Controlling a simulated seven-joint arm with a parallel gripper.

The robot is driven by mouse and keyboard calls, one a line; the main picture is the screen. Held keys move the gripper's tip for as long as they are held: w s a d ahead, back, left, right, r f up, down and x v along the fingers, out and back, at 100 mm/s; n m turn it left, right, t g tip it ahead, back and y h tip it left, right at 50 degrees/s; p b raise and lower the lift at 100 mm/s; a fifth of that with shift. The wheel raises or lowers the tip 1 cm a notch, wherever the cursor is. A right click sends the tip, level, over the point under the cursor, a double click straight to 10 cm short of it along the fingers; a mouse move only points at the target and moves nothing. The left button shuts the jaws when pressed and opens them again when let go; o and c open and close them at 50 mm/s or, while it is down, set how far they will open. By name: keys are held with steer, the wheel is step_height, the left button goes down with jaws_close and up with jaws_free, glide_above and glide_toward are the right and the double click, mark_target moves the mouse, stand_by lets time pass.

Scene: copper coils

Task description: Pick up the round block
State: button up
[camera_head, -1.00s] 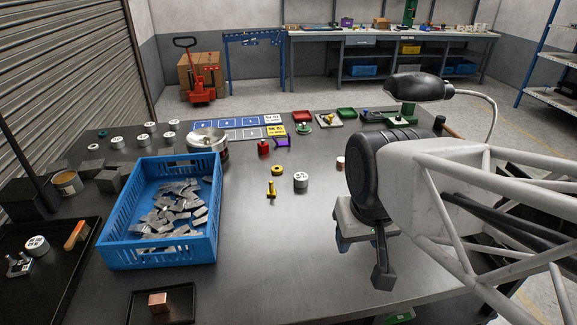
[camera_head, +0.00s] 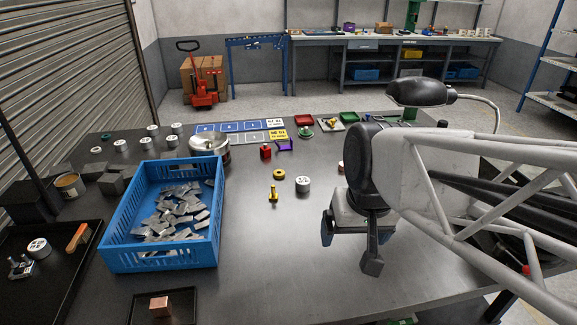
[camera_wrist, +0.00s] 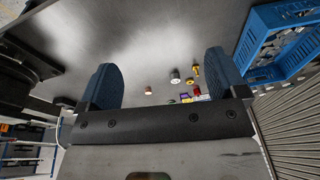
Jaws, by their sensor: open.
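Several round blocks are in view, and I cannot tell which one the task names. A short silver cylinder with a dotted pale top (camera_head: 303,185) stands upright on the bare table, left of my gripper (camera_head: 350,244). It also shows in the wrist view (camera_wrist: 175,77), between and beyond my fingers (camera_wrist: 160,82). A small pinkish round piece (camera_wrist: 148,89) lies near it; in the head view it is mostly hidden behind my arm. More silver cylinders (camera_head: 121,146) stand at the back left. My gripper is open and empty, above the table and apart from every block.
A yellow peg (camera_head: 273,194) and a yellow ring (camera_head: 279,174) stand close left of the silver cylinder. A red block (camera_head: 265,152) and purple piece (camera_head: 285,146) are behind. A blue crate (camera_head: 165,258) of metal pieces fills the left. The front middle table is clear.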

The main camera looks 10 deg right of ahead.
steer(key=w+f+m+y, duration=0.3)
steer(key=w+m, duration=0.1)
steer(key=w, duration=0.6)
steer(key=w+f+m+g+y, duration=0.1)
steer(key=w+f+m+y, duration=0.15)
steer(key=w, duration=0.75)
steer(key=w+f+m+y, duration=0.2)
steer(key=w+f+m, duration=0.15)
steer(key=w, duration=0.65)
steer(key=m+t+y, duration=0.5)
steer(key=m, duration=0.7)
glide_toward(303, 182)
steer(key=shift+w+a+f+h, duration=0.15)
steer(key=shift+w+a+f, duration=0.25)
steer(key=shift+w, duration=0.2)
steer(key=shift+w+a+f+h, duration=0.1)
steer(key=shift+w+a+f, duration=0.25)
steer(key=shift+w+a, duration=0.15)
steer(key=shift+g, duration=0.3)
steer(key=shift+x, duration=1.25)
steer(key=shift+w, duration=0.1)
steer(key=shift+x, duration=2.55)
